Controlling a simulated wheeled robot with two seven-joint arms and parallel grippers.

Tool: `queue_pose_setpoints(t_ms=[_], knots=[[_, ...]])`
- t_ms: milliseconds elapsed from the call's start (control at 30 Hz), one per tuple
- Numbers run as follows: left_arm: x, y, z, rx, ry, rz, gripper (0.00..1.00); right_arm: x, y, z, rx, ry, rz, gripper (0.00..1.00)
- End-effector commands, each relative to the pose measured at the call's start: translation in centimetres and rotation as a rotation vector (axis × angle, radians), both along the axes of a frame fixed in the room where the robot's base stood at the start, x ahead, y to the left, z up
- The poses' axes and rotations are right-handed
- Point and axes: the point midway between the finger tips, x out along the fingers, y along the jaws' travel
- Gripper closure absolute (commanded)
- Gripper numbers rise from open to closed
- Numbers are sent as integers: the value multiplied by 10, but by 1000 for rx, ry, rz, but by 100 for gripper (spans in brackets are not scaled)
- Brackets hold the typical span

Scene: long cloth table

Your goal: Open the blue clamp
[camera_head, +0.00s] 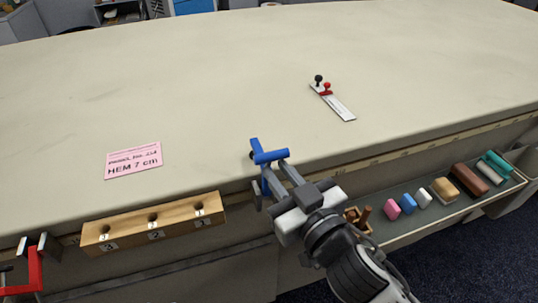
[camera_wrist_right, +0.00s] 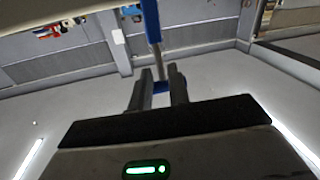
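The blue clamp (camera_head: 270,157) sits at the table's front edge, with its blue upper parts above the tabletop and a blue part below the edge. In the right wrist view its blue bar (camera_wrist_right: 151,22) runs down from the top, and a small blue part shows between my fingertips. My right gripper (camera_head: 274,166) reaches the clamp from the lower right, and its fingers (camera_wrist_right: 160,82) lie on both sides of that blue part with a narrow gap. I cannot tell whether they press on it. My left gripper is not in view.
A wooden block (camera_head: 152,222) with numbered holes is at the front edge, left of the clamp. A red clamp (camera_head: 34,268) is at far left. A tray (camera_head: 400,228) with several blocks is right.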

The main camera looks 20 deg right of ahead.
Motion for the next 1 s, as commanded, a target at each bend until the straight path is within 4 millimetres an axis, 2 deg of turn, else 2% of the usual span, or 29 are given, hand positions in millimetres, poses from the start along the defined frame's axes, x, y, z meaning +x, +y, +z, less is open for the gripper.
queue_pose_setpoints(t_ms=[100,300,633,700,1000], knots=[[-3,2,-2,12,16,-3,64,20,4,3,-1,-2,0,82],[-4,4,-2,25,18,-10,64,37,8,0,1,1,1,82],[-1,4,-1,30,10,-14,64,40,9,-1,2,1,0,82],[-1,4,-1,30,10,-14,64,40,9,-1,1,1,0,100],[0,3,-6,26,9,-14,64,43,9,-3,2,-9,0,100]])
